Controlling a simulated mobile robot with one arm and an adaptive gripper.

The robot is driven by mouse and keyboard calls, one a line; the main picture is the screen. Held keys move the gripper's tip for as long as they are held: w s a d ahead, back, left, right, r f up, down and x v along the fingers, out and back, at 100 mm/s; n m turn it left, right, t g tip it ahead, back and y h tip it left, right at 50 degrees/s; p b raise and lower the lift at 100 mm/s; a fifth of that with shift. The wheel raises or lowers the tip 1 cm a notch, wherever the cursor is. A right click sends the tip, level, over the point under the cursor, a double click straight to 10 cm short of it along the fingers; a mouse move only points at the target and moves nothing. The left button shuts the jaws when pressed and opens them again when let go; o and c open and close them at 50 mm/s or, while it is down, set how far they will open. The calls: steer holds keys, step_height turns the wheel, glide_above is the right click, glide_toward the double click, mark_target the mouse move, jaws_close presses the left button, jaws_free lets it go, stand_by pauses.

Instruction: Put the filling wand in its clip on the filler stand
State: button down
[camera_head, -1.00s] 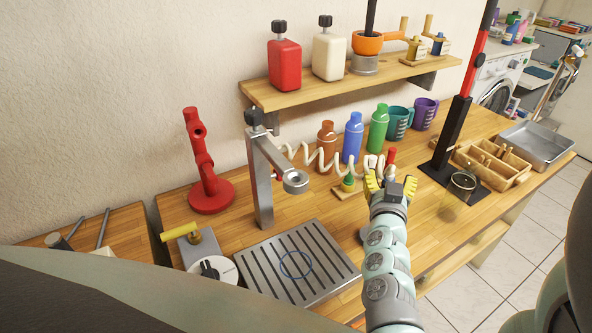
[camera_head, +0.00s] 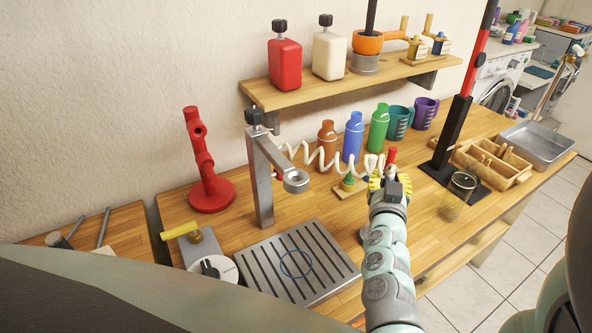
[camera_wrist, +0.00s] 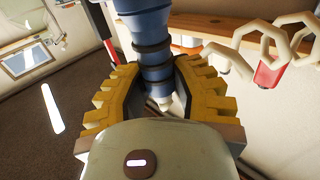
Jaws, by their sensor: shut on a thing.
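My gripper (camera_head: 379,184) is above the right part of the worktop, to the right of the filler stand (camera_head: 262,185), a grey post with an overhanging arm. In the wrist view its yellow-padded jaws (camera_wrist: 165,88) are shut around the filling wand (camera_wrist: 150,45), a blue body with dark rings and a pale tip. In the head view, a red end (camera_head: 392,154) stands up behind the gripper; the jaws hide most of the wand. A white coiled hose (camera_head: 325,160) runs from the stand to the gripper. A small red part (camera_head: 279,175) shows beside the post; I cannot tell the clip's shape.
Brown, blue (camera_head: 353,137) and green bottles stand behind the hose. A small board with a green-topped item (camera_head: 348,182) lies left of my gripper. A slotted drip tray (camera_head: 330,245) is in front of the stand. A black upright post (camera_head: 452,135) is to the right.

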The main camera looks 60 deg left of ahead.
steer(key=shift+w+d+r, duration=0.1)
steer(key=shift+r, duration=4.9)
steer(key=shift+s+r, duration=0.1)
steer(key=shift+s, duration=0.1)
steer(key=s+a+r+p, duration=0.2)
steer(key=s+r+p, duration=0.6)
steer(key=p, duration=0.5)
steer(key=s+a+r+p, duration=0.2)
steer(key=s+r+p, duration=0.6)
steer(key=s+p, duration=0.5)
steer(key=shift+s+r+p, duration=0.3)
steer(key=shift+r+p, duration=0.1)
steer(key=shift+p, duration=0.25)
steer(key=shift+f, duration=0.1)
